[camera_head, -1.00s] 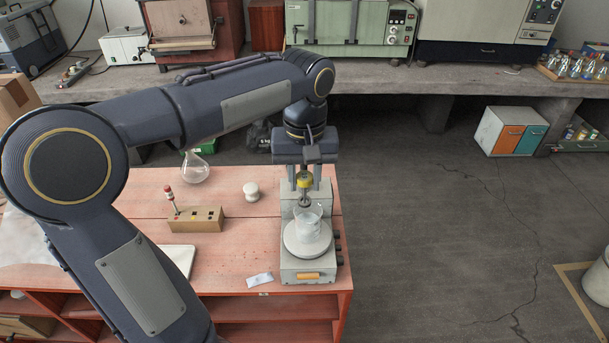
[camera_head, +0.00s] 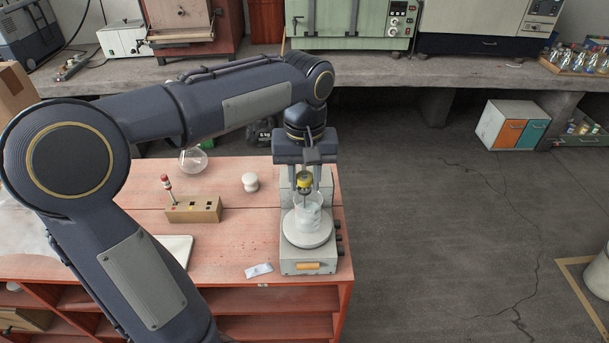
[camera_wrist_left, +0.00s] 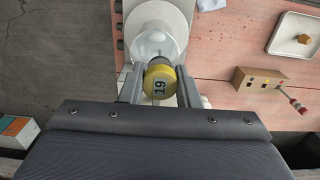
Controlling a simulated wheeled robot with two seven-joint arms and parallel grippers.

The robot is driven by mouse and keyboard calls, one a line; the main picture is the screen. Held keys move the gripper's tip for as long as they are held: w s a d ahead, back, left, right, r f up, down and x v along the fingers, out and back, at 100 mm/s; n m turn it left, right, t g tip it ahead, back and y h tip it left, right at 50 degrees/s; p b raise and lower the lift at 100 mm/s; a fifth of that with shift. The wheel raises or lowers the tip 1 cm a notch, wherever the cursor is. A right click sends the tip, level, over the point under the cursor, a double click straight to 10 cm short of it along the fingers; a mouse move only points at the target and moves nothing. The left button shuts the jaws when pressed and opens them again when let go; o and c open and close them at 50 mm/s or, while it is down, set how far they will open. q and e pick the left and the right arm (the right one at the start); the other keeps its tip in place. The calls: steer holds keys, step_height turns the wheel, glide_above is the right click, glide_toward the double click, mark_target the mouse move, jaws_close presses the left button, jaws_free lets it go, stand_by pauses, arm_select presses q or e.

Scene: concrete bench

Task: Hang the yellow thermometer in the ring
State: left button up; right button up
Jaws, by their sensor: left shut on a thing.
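The yellow thermometer (camera_head: 304,182) has a round yellow head marked 19 in the left wrist view (camera_wrist_left: 159,85). My left gripper (camera_head: 304,178) is shut on it and holds it upright, above and at the back of the glass beaker (camera_head: 308,212). The beaker stands on the round white plate of the stirrer (camera_head: 309,263). The ring cannot be made out; the gripper and thermometer cover the area behind the beaker. The thermometer's lower end is too small to place for certain. My right gripper is not in view.
A wooden block (camera_head: 194,210) with a red-topped stick stands left on the red bench (camera_head: 230,245). A white knobbed piece (camera_head: 250,182), a round flask (camera_head: 193,160) and a paper slip (camera_head: 259,270) are nearby. Bare bench lies between the block and stirrer.

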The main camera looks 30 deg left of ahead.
arm_select(q)
steer(key=shift+f+b, duration=0.4)
steer(key=shift+f, duration=0.3)
steer(key=o, duration=1.4)
steer(key=shift+r, duration=0.1)
step_height(320, 180, up, 7)
steer(key=p, duration=0.6)
steer(key=shift+p, duration=0.35)
